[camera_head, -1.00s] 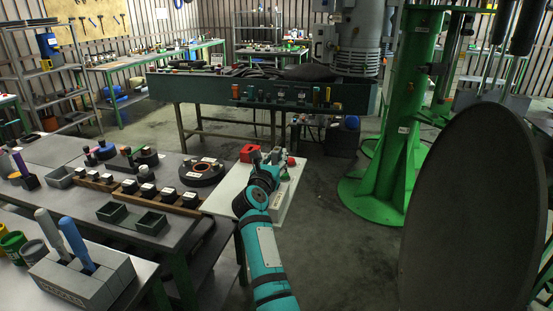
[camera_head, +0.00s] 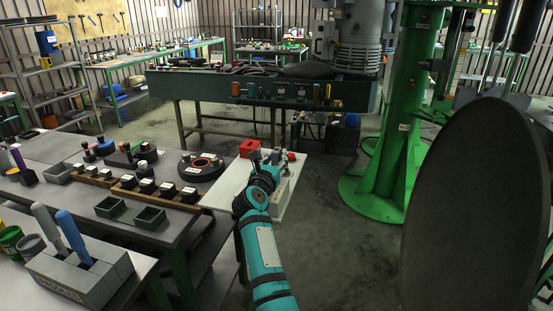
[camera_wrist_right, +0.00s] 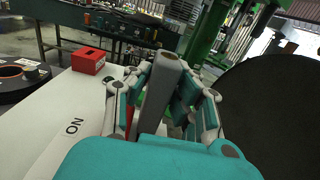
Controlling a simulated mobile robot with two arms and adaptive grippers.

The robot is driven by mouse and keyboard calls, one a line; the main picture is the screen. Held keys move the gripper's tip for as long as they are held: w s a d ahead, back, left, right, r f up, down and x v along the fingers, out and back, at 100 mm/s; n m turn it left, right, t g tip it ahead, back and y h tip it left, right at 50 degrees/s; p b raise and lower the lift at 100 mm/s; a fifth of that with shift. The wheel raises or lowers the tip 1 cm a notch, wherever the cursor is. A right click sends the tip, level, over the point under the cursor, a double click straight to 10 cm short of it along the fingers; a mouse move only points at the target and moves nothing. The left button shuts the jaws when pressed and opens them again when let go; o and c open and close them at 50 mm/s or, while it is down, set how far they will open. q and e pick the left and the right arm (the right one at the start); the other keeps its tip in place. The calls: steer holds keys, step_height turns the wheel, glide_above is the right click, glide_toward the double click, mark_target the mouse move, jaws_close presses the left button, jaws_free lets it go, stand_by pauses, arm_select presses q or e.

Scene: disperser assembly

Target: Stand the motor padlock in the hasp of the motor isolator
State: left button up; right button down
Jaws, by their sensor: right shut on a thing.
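My right gripper (camera_head: 268,160) is over the white board at the end of the table. In the right wrist view its fingers (camera_wrist_right: 168,88) are closed around a grey upright piece (camera_wrist_right: 169,73) with a brownish top. I cannot tell for sure whether this piece is the motor padlock, and its lower end is hidden behind my wrist. A red box (camera_head: 250,148) stands on the board, left of the gripper; it also shows in the right wrist view (camera_wrist_right: 88,60). I cannot make out the motor isolator or its hasp. My left gripper is not in view.
The white board (camera_head: 229,187) is on the right end of the table, which holds green trays (camera_head: 149,217) and black-topped pieces in a wooden rack. A large dark disc (camera_head: 472,210) stands at the right, near a green column (camera_head: 398,150). The floor between is clear.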

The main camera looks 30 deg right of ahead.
steer(key=shift+f+b, duration=0.8)
steer(key=shift+f, duration=0.2)
steer(key=shift+r, duration=0.1)
steer(key=shift+r+p, duration=1.5)
steer(key=shift+r, duration=0.05)
steer(key=shift+f+b, duration=1.4)
steer(key=shift+f, duration=0.25)
steer(key=c, duration=1.1)
jaws_free()
steer(key=shift+f, duration=0.1)
step_height(320, 180, up, 10)
steer(key=shift+r, duration=0.3)
